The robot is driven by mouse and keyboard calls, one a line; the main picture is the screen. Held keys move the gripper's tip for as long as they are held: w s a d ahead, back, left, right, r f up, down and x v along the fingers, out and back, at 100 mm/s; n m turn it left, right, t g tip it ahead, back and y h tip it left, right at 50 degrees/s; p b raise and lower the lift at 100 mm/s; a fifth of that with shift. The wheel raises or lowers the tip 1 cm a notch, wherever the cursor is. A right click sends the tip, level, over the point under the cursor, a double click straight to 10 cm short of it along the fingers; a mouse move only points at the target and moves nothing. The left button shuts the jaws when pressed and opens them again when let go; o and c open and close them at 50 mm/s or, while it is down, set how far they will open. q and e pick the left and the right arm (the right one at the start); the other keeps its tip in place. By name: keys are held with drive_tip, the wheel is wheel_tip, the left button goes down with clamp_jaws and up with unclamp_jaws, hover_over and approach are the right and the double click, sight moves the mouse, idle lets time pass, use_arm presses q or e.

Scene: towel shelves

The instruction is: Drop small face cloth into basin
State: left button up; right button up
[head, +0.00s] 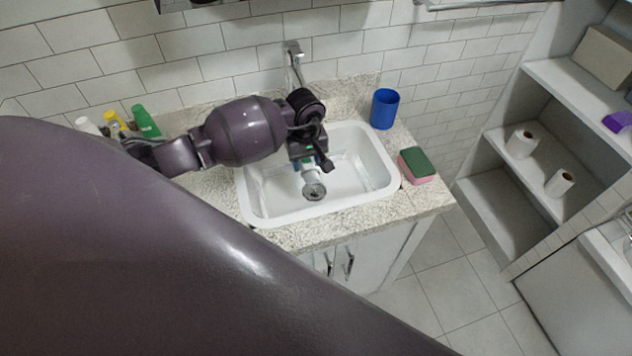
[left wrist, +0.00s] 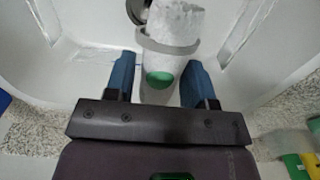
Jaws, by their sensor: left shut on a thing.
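The small face cloth (left wrist: 176,24) is a white roll with a pale band and a green round mark, seen in the left wrist view between the blue fingers. My left gripper (left wrist: 160,72) is shut on it. In the head view, the left gripper (head: 313,163) points down over the white basin (head: 368,172), inside its rim outline. The cloth is small and partly hidden by the gripper there. A grey drain (head: 314,191) shows just below it. How high the cloth hangs above the basin floor is hard to tell. My right gripper is not in view.
A faucet (head: 294,52) stands behind the basin. A blue cup (head: 384,108) and a green and pink sponge (head: 416,165) are on the counter at right. Several bottles (head: 145,121) stand at left. Shelves with paper rolls (head: 521,143) are at far right.

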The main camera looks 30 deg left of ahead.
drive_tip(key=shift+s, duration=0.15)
use_arm(q)
drive_tip(key=o, duration=1)
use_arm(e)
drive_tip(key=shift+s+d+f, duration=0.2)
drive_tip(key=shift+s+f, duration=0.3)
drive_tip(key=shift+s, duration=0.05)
use_arm(q)
drive_tip(key=shift+r, duration=0.1)
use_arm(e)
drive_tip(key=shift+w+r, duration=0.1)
